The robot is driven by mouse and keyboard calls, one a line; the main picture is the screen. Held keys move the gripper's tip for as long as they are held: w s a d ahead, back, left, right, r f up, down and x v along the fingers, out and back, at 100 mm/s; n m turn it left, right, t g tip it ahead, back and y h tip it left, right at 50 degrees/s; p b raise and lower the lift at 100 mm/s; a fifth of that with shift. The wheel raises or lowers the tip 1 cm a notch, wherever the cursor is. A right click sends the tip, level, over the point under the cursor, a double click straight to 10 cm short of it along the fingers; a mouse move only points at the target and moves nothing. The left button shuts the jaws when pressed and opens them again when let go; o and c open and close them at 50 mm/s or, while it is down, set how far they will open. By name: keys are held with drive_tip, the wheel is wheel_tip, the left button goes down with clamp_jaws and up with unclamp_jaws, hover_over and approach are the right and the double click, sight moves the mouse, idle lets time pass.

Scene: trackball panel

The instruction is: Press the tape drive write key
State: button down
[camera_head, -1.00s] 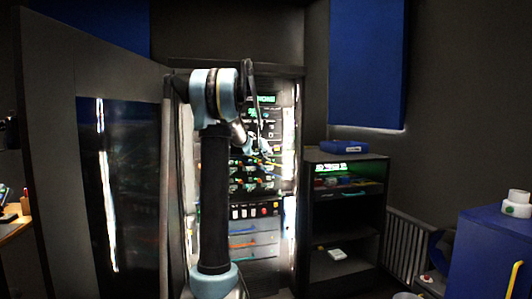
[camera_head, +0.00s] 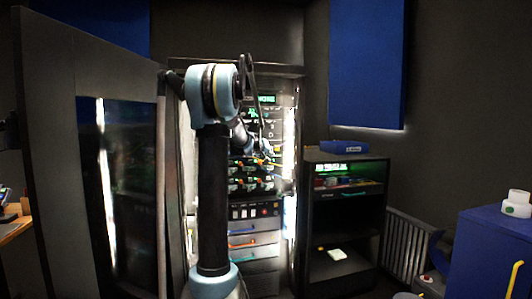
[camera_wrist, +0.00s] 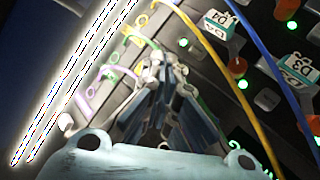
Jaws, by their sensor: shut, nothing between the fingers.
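The rack (camera_head: 300,84) stands open behind my arm, with rows of lit modules and cables. A row of small pale keys and a red one (camera_head: 264,210) sits on a panel below the cabled rows; I cannot tell which, if any, is the tape drive write key. My gripper (camera_head: 272,150) is in front of the upper cabled rows, above that key row. In the wrist view my gripper (camera_wrist: 163,75) is shut and empty, its fingertips close to the rack's cabled face. Whether it touches anything is unclear. My arm hides the rack's left part.
A yellow cable (camera_wrist: 232,80) and a blue cable (camera_wrist: 270,62) cross beside my fingers. Modules marked D4 (camera_wrist: 216,24) and D3 (camera_wrist: 298,67) are near. The open rack door (camera_head: 60,130) stands at left. A black shelf unit (camera_head: 345,215) stands right of the rack.

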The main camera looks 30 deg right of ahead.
drive_tip(key=s, duration=0.1)
drive_tip(key=s+a, duration=0.1)
drive_tip(key=s, duration=0.1)
drive_tip(key=shift+s, duration=0.2)
idle(0.8)
drive_tip(key=s+a+f+n+g+y, duration=0.15)
drive_tip(key=s+a+f, duration=0.3)
drive_tip(key=a, duration=0.55)
drive_tip(key=s+a+f+y, duration=0.2)
drive_tip(key=s+a+f, duration=0.3)
drive_tip(key=a, duration=0.4)
drive_tip(key=s+a+f+g+y, duration=0.1)
drive_tip(key=s+a+f+y, duration=0.15)
drive_tip(key=s+a, duration=0.6)
drive_tip(key=s+a+f+n+g+y, duration=0.1)
drive_tip(key=s+a+f+n+y, duration=0.1)
drive_tip(key=s+a+f, duration=0.7)
drive_tip(key=s+a+f+n+g+y, duration=0.2)
drive_tip(key=s+a+f+y, duration=0.2)
drive_tip(key=s+a+f, duration=0.5)
drive_tip(key=s+a, duration=0.4)
drive_tip(key=a, duration=0.1)
drive_tip(key=shift+a+f, duration=0.2)
drive_tip(key=shift+f, duration=0.1)
drive_tip(key=shift+n, duration=0.25)
